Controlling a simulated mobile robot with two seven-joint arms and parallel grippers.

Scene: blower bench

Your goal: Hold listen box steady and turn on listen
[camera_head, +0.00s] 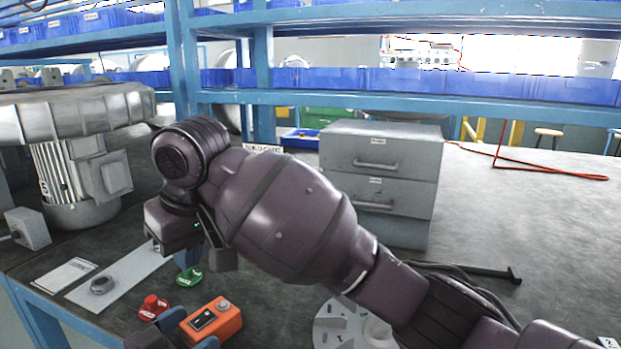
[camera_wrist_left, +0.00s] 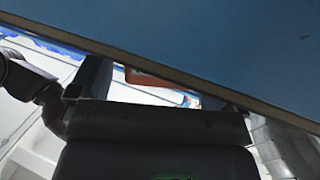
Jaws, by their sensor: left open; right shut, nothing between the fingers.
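An orange box (camera_head: 228,322) with a dark switch panel and a round grey knob on top sits near the front edge of the bench; I take it for the listen box. My left gripper (camera_head: 187,335) is open at the box's near left side, partly cut off by the picture's bottom. In the left wrist view an orange-red patch (camera_wrist_left: 145,79) shows between the open fingers (camera_wrist_left: 150,90), under the blue bench edge; contact cannot be told. My right gripper (camera_head: 217,256) is shut and empty, above and behind the box, apart from it.
A red knob (camera_head: 153,307) and a green knob (camera_head: 188,276) stand left of and behind the box. A grey drawer cabinet (camera_head: 378,150) stands behind my right arm.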

